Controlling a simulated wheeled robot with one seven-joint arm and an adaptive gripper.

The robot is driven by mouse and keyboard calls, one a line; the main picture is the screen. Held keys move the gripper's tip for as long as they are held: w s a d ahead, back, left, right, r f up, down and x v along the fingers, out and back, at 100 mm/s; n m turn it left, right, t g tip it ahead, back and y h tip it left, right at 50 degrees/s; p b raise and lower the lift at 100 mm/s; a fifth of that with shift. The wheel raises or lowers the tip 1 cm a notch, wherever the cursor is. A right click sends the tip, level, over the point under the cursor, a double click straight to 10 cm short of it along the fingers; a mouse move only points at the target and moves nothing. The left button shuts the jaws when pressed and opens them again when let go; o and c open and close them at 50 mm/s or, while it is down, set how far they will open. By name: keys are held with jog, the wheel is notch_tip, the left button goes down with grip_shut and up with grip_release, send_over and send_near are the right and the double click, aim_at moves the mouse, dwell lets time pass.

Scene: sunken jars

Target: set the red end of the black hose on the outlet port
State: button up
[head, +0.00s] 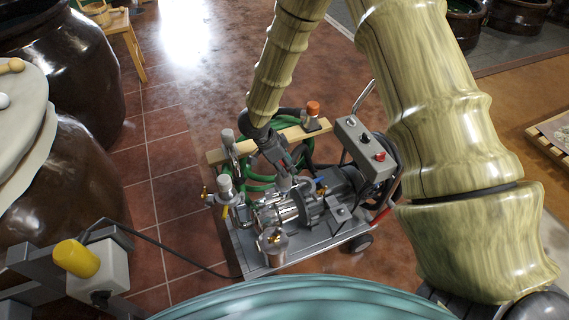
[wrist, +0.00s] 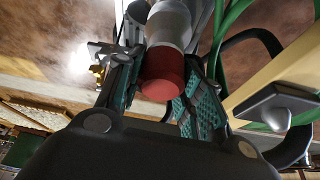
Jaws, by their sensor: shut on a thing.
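My gripper (head: 281,168) points down over the pump (head: 285,210) on the grey cart. In the wrist view its two fingers stand either side of a red cylindrical end (wrist: 161,76), and they are shut on it. A pale grey cylinder (wrist: 170,24) continues from the red end, away from the wrist camera. A light grey stub (head: 286,183) shows just below my fingers in the head view. I cannot tell whether this is the outlet port or whether the red end touches it. A black hose (wrist: 262,38) curves at the right of the wrist view.
A wooden bar (head: 214,156) crosses the cart, with an orange-topped fitting (head: 313,108) at its right end. Green hose (head: 253,180) lies coiled around it. A control box (head: 364,152) stands right of my gripper. Large brown jars (head: 88,195) stand at left.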

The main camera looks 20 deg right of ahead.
jog(key=shift+f, duration=0.75)
jog(key=shift+f+p, duration=0.3)
jog(key=shift+p, duration=0.15)
jog(key=o, duration=1.7)
jog(key=shift+o, duration=0.2)
notch_tip(320, 180, up, 12)
jog(key=p, duration=1.1)
jog(key=shift+f+p, duration=0.15)
jog(key=shift+p, duration=0.15)
jog(key=shift+f, duration=0.1)
